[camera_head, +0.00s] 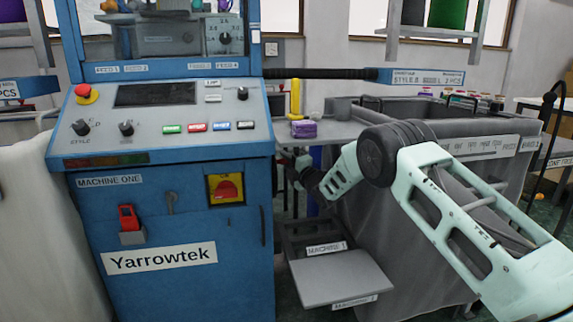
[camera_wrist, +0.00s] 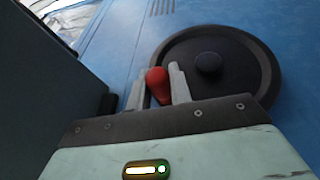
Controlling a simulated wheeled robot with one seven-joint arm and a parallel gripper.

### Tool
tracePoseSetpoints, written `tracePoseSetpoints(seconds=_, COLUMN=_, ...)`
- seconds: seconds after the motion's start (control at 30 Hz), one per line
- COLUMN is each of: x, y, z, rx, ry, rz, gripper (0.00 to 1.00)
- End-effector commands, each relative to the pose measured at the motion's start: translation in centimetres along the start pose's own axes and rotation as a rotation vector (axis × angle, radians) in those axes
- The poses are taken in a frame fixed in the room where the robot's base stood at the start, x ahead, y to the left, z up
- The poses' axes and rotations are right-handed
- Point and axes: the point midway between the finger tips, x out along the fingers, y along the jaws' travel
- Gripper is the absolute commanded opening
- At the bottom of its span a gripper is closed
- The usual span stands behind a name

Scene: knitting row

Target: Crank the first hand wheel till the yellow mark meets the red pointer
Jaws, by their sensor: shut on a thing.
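The dark round hand wheel (camera_wrist: 240,85) is on a blue machine side in the wrist view, with a black hub (camera_wrist: 208,63) at its middle. A red knob (camera_wrist: 157,84) shows at the wheel's lower left edge. My gripper (camera_wrist: 160,78) has its two grey fingers on either side of this knob and is shut on it. I see no yellow mark and no red pointer on the wheel in either view. In the head view my gripper end (camera_head: 303,168) is by the right side of the blue machine, and the wheel is hidden there.
The blue machine one (camera_head: 190,275) has a control panel with a red stop button (camera_head: 87,93). A small grey step plate (camera_head: 340,278) sits low to its right. A grey bin (camera_head: 440,180) stands behind my arm. A purple block (camera_head: 303,130) lies on a shelf.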

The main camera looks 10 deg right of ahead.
Motion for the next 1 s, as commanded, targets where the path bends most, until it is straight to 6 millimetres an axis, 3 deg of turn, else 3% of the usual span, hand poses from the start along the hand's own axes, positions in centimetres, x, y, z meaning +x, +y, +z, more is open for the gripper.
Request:
tracePoseSetpoints(seconds=0.4, x=-1.7, y=-2.8, z=-0.7, rx=-0.097, ry=0.000, rz=0.233, gripper=0.00)
tracePoseSetpoints(seconds=1.0, x=-2.9, y=-4.7, z=-1.1, rx=-0.233, ry=0.000, rz=0.561, gripper=0.00)
